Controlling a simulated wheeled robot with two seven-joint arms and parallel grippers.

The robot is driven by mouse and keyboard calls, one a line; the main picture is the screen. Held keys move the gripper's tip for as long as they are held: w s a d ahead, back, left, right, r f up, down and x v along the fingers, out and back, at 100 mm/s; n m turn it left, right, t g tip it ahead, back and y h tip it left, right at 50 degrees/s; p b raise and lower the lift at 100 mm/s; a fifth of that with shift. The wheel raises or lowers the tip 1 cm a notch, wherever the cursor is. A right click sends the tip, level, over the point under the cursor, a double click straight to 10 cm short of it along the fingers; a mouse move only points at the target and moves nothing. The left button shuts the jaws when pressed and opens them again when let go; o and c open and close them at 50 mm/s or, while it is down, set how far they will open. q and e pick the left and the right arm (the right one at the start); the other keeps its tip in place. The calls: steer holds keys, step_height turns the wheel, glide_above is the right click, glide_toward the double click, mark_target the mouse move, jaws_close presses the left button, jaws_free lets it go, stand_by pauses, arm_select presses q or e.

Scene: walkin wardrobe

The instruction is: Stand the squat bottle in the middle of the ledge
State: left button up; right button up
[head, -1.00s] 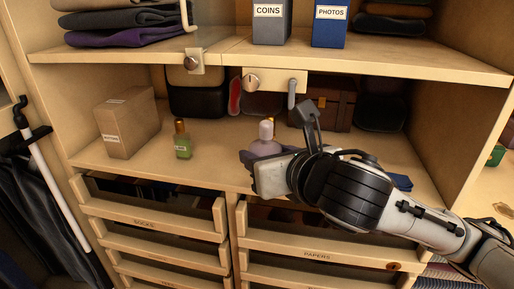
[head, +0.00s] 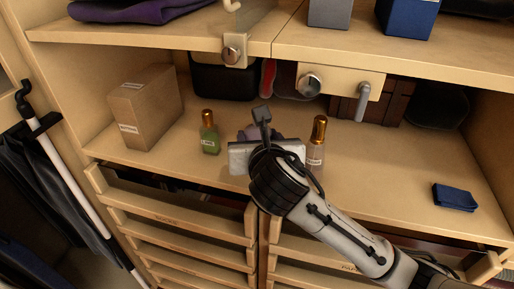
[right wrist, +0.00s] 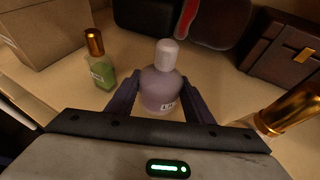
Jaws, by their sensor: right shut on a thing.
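The squat bottle (right wrist: 161,86) is a round, mauve bottle with a pale cap and a small label. In the right wrist view it stands upright between the two dark fingers of my right gripper (right wrist: 160,100), which is shut on it. In the head view the right gripper (head: 264,143) hides most of the bottle; only a bit of mauve shows behind it. The gripper is over the wooden ledge (head: 385,170), between two other bottles. Whether the squat bottle's base touches the ledge is hard to tell. My left gripper is not in view.
A green bottle (head: 209,135) stands left of the gripper, a pinkish gold-capped bottle (head: 316,145) close at its right. A cardboard box (head: 145,108) is far left, a folded blue cloth (head: 455,197) far right. A knob and a hook (head: 361,100) hang above. Drawers lie below.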

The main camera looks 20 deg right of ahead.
steer(key=shift+f, duration=1.8)
steer(key=shift+f, duration=0.15)
steer(key=o, duration=1.2)
steer(key=shift+r, duration=0.2)
steer(key=v, duration=1.2)
